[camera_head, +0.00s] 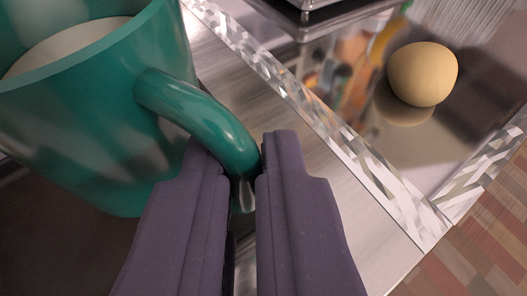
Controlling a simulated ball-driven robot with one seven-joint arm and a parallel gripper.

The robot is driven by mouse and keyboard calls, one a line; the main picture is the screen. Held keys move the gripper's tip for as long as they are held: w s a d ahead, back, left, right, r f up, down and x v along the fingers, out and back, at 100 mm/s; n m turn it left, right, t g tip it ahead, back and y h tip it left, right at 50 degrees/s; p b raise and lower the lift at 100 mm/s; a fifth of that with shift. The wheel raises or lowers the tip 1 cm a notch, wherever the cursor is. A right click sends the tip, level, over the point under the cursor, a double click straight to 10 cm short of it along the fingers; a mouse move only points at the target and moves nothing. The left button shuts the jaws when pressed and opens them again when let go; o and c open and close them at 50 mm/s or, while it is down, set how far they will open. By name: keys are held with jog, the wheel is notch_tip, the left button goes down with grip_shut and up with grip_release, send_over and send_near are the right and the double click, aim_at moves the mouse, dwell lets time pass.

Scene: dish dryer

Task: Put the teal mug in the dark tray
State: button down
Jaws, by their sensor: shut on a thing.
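The teal mug (85,110) fills the upper left, close to the camera, with its pale inside showing at the top. Its handle (200,115) points right and down. My gripper (252,178) is shut on the handle, with one dark purple finger on each side of its lower end. A dark tray (335,18) is partly in view at the top edge. Most of it is cut off. The mug's left side is out of the frame.
A pale yellow round object (423,74) sits on a reflective surface at the upper right. A glassy faceted edge (345,140) borders that surface. A brushed metal strip (330,190) lies in front of it. Brown wooden flooring (470,255) shows at the lower right.

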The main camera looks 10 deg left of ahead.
jog(key=shift+w, duration=0.6)
jog(key=shift+f+b, duration=0.95)
jog(key=shift+f, duration=0.8)
jog(key=shift+f, duration=0.15)
jog(key=c, duration=1.2)
grip_release()
jog(key=shift+r, duration=0.25)
jog(key=p+v, duration=0.2)
jog(key=v, duration=1)
jog(key=shift+s+p, duration=0.1)
jog(key=shift+p, duration=0.3)
jog(key=shift+a, duration=0.1)
